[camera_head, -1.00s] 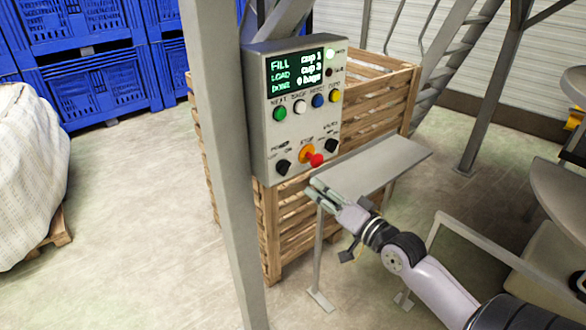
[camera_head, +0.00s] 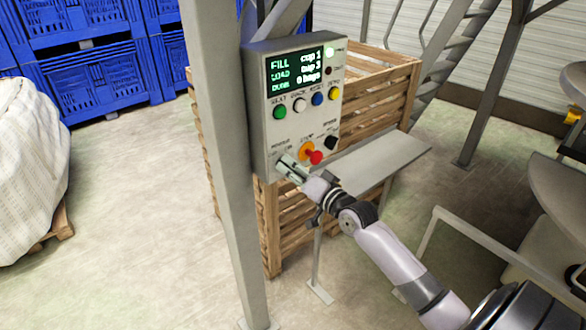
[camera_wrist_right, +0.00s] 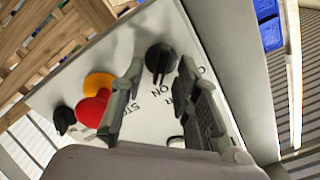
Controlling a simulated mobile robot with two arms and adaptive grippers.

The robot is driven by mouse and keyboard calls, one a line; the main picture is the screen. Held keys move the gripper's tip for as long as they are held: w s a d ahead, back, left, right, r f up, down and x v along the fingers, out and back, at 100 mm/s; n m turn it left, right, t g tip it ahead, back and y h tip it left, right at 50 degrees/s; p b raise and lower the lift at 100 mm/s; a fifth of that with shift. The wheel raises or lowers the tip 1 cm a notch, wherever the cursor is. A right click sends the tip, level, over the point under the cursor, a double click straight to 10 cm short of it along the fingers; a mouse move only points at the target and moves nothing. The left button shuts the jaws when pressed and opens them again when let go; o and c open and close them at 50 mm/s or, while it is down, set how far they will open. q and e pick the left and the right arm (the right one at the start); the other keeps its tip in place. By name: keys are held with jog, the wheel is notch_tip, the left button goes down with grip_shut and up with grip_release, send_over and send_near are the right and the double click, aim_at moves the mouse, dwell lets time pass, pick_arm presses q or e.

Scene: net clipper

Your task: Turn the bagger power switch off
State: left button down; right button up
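The grey control box (camera_head: 264,140) is fixed beside a steel post, its panel facing me. The black power switch knob (camera_wrist_right: 160,60) is at the panel's lower left, with "ON" printed near it; my right gripper hides it in the head view. My right gripper (camera_head: 288,168) is open in front of this knob. In the wrist view its fingertips (camera_wrist_right: 158,72) stand on either side of the knob; I cannot tell whether they touch it. My left gripper is not in view.
The red stop button (camera_head: 316,157) on its orange base is close right of the gripper. Another black knob (camera_head: 331,143) is beyond it. A grey shelf (camera_head: 375,160) lies below right. The steel post (camera_head: 222,190) stands left; a wooden crate (camera_head: 400,90) is behind.

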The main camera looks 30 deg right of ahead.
jog(key=shift+c, duration=0.5)
grip_shut()
jog(key=shift+n, duration=0.3)
jog(key=n+p, duration=0.2)
jog(key=n, duration=0.5)
jog(key=shift+a+r, duration=0.1)
jog(key=shift+a, duration=0.05)
jog(key=n+p, duration=0.1)
jog(key=n, duration=0.4)
jog(key=shift+a+n, duration=0.15)
jog(key=shift+n, duration=0.15)
jog(key=shift+a+n, duration=0.1)
jog(key=shift+n, duration=2.2)
jog(key=shift+f, duration=0.2)
